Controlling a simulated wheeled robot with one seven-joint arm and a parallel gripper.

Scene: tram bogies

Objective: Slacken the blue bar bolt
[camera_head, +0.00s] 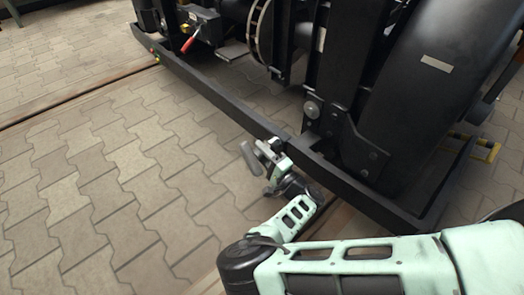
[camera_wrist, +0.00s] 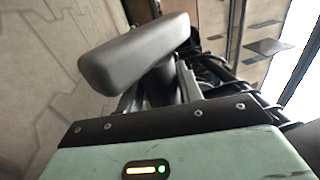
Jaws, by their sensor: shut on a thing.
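My gripper (camera_head: 268,155) is low beside the long dark bar (camera_head: 205,92) at the bogie's near side, just in front of it. It is shut on a grey, rounded handle-like piece (camera_head: 250,158), which sticks out to the left over the paving. In the wrist view this grey piece (camera_wrist: 135,50) lies slantwise across the top middle, and the fingers behind it are mostly hidden. I cannot make out a blue bolt in either view. Small coloured spots (camera_head: 154,57) show near the far left end of the bar, too small to tell apart.
The dark bogie frame with its big rounded housing (camera_head: 425,90) fills the upper right. A red-handled lever (camera_head: 191,40) is at the upper left of the bogie. Yellow pieces (camera_head: 485,150) lie at the far right. The paving (camera_head: 110,190) on the left is clear.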

